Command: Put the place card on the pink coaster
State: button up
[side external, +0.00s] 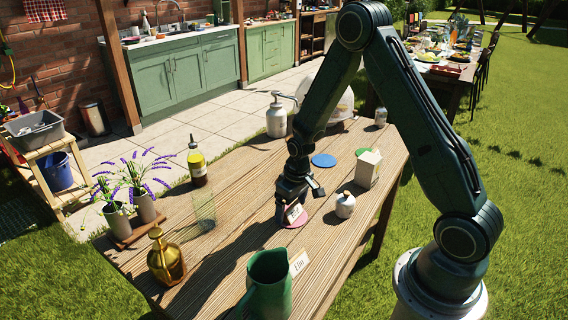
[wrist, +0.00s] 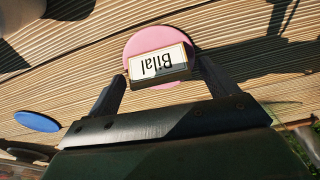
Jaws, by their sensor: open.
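The place card (wrist: 158,67), a white card lettered "Bilal" in a dark holder, lies over the pink coaster (wrist: 148,42) in the wrist view, within its lower part. In the side view the card (side external: 295,213) shows small and pale above the pink coaster (side external: 291,223), partly hidden by my gripper (side external: 291,205). My gripper is low over the coaster, with its fingers on both sides of the card and open. Narrow gaps seem to show between card and fingers. The card seems to rest on the coaster, but exact contact is hard to tell.
A second card reading "Elin" (side external: 299,262) stands by the green pitcher (side external: 268,285). A white lidded jar (side external: 345,206) and a carton (side external: 368,168) stand right of my gripper. A blue coaster (side external: 324,160) lies behind. A clear glass (side external: 204,210) and brass sprayer (side external: 165,260) stand left.

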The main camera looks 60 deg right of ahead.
aim_at(295, 212)
notch_tip(295, 212, up, 12)
jog(key=s, duration=0.1)
jog(key=shift+s, duration=0.25)
dwell(0.5)
dwell(0.5)
jog(key=s+a+r+t, duration=0.1)
jog(key=s+a+r, duration=0.25)
jog(key=r, duration=0.35)
jog(key=s+a+r+t, duration=0.1)
jog(key=s+a+r, duration=0.2)
jog(key=s+r, duration=0.25)
jog(key=s+a+r+t, duration=0.1)
jog(key=s+r, duration=0.1)
jog(key=s, duration=0.4)
jog(key=s+a+r+t, duration=0.1)
jog(key=s+a+r, duration=0.1)
jog(key=s, duration=0.3)
jog(key=shift+s+a+r+n, duration=0.25)
jog(key=shift+s+r+n, duration=0.15)
jog(key=shift+r, duration=0.35)
